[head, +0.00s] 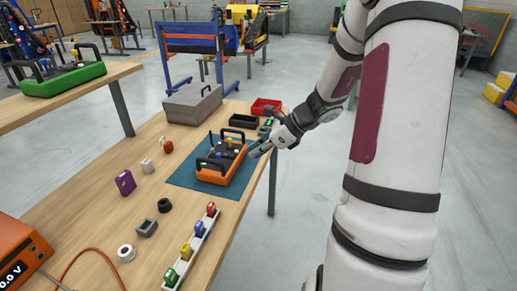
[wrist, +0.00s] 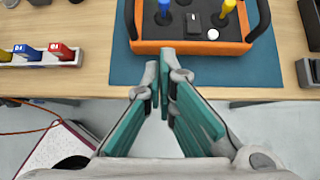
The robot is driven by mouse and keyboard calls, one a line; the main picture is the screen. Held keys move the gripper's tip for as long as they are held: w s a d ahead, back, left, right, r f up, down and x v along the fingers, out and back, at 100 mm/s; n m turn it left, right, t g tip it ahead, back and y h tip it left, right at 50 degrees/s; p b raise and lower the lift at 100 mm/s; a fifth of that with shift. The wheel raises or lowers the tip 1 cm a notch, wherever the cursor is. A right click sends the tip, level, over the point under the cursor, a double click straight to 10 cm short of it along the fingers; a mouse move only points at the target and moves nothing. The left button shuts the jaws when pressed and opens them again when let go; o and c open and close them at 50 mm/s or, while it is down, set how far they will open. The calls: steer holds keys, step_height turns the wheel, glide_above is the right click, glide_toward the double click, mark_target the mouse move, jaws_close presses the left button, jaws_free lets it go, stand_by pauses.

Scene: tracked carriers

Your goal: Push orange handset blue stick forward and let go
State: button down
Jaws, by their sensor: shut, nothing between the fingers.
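The orange handset (head: 212,177) lies on a dark blue mat (head: 184,176) on the wooden table; it has a dark top face and black side handles. In the wrist view the handset (wrist: 190,47) is at the top, with the blue stick (wrist: 164,8) at left and a yellow stick (wrist: 228,7) at right. The blue stick is cut by the frame's top edge, so its tilt is unclear. My gripper (head: 257,152) is beside the handset's right side in the head view. In the wrist view its teal fingers (wrist: 159,85) converge, shut and empty, just short of the handset's orange edge.
A white rail (head: 190,250) with coloured blocks stands at the table's near right edge. A grey box (head: 193,106), a black tray (head: 243,121) and a red tray (head: 265,106) are behind the mat. Small parts, including a purple block (head: 125,182), lie to the left.

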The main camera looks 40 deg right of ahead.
mark_target(219, 158)
steer(key=b+x, duration=0.1)
steer(key=x, duration=0.4)
steer(key=shift+w+f, duration=0.15)
steer(key=shift+f, duration=0.05)
steer(key=w+a, duration=0.2)
steer(key=shift+w+f, duration=0.1)
steer(key=shift+w, duration=0.25)
steer(key=shift+w+a, duration=0.25)
steer(key=shift+w, duration=0.2)
steer(key=shift+p, duration=0.4)
